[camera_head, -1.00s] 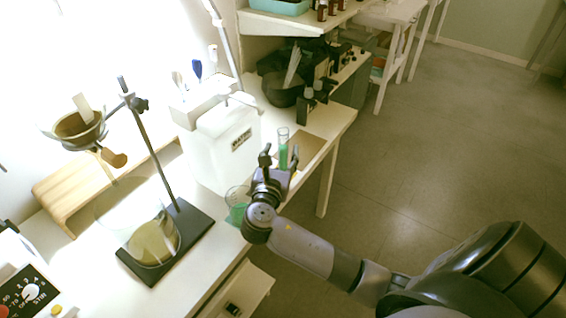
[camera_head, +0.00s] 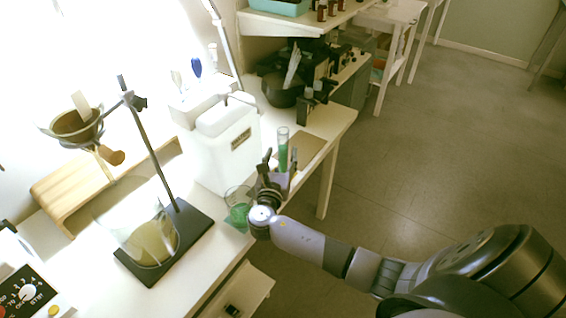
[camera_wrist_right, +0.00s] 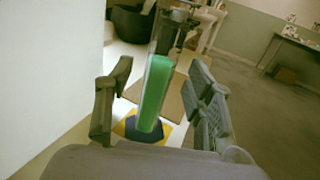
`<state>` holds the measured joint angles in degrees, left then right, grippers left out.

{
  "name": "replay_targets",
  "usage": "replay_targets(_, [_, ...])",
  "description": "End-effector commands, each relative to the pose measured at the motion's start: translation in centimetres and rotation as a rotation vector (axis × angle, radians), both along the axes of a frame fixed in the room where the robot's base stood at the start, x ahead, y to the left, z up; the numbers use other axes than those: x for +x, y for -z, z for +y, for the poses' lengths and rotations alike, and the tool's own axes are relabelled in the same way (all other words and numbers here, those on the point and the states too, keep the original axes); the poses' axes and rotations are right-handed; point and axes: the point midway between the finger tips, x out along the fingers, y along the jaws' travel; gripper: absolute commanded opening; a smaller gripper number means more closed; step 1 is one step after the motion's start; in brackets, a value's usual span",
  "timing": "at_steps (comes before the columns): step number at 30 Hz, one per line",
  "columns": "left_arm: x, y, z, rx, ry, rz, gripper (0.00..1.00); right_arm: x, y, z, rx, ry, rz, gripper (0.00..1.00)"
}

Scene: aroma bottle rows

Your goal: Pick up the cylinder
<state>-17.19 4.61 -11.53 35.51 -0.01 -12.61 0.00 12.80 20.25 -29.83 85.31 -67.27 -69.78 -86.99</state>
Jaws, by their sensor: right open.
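The cylinder (camera_head: 283,148) is a tall clear tube with green liquid, standing upright on the table beside the white box. In the right wrist view the cylinder (camera_wrist_right: 155,90) stands between the two open fingers, with a dark base on a yellow and white patch. My right gripper (camera_head: 281,164) is open at the cylinder, coming from the front. In the wrist view the gripper (camera_wrist_right: 160,98) shows a gap on both sides of the tube. My left gripper is not in view.
A white labelled box (camera_head: 222,150) stands close at the left. A beaker with green liquid (camera_head: 238,212) sits left of my right wrist. Open floor lies right of the table.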

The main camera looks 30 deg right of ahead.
Motion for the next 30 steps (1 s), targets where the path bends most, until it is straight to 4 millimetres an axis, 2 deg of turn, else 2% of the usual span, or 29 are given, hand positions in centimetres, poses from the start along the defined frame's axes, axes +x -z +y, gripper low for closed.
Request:
replay_targets(6, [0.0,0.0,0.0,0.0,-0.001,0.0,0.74,2.0,0.0,-2.0,0.0,0.001,0.0,0.49])
replay_targets(14, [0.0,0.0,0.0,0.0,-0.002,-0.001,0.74,2.2,0.0,-2.2,0.001,0.0,0.0,0.49])
replay_targets(30, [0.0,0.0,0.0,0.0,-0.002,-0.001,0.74,2.2,0.0,-2.1,0.001,0.0,0.0,0.14])
